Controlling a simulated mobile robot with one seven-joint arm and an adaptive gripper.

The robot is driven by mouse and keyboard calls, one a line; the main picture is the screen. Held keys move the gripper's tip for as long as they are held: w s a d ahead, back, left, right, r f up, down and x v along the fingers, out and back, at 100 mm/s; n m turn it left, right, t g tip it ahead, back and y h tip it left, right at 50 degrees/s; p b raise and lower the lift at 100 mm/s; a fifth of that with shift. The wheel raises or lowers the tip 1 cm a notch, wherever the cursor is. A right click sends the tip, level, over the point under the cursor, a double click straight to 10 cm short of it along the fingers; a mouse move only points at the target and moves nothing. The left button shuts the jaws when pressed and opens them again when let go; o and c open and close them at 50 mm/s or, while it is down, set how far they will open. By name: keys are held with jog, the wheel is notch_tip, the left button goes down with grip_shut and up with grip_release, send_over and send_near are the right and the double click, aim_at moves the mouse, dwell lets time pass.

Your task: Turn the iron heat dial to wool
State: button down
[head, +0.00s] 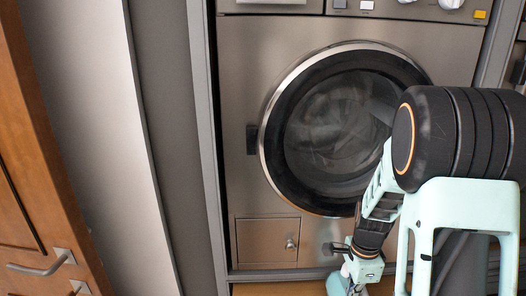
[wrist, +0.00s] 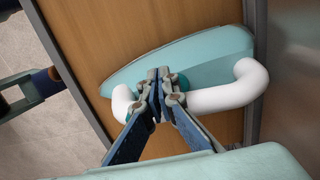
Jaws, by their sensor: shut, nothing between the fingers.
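A teal iron (wrist: 215,48) with a thick white handle (wrist: 225,96) is in the wrist view, on a wood-coloured surface. My gripper (wrist: 160,78) is shut and empty, its fingertips together over the middle of the iron, beside the handle. A small darker green round part (wrist: 182,82) shows just right of the fingertips; it may be the heat dial, mostly hidden by the fingers. Whether the fingers touch it, I cannot tell. No heat markings are readable. In the head view my arm reaches down to the bottom edge, and the iron is not clearly visible there.
A steel front-loading machine (head: 240,110) with a round dark door (head: 335,130) stands behind my arm. A wooden cabinet (head: 30,160) with metal handles is at the left. In the wrist view, a grey edge strip (wrist: 256,60) runs right of the iron and tiled floor (wrist: 40,130) shows at left.

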notch_tip(320, 180, down, 2)
jog(key=shift+f+b, duration=0.25)
jog(key=shift+b, duration=0.3)
jog(key=shift+w+d, duration=0.25)
jog(key=shift+d, duration=0.35)
dwell(0.5)
jog(key=shift+w+a+r+p, duration=0.1)
jog(key=shift+w+a+p, duration=0.1)
jog(key=shift+w+p, duration=0.35)
dwell(0.3)
jog(key=shift+w+d, duration=0.1)
jog(key=shift+w, duration=0.25)
jog(key=shift+w, duration=0.1)
dwell(0.4)
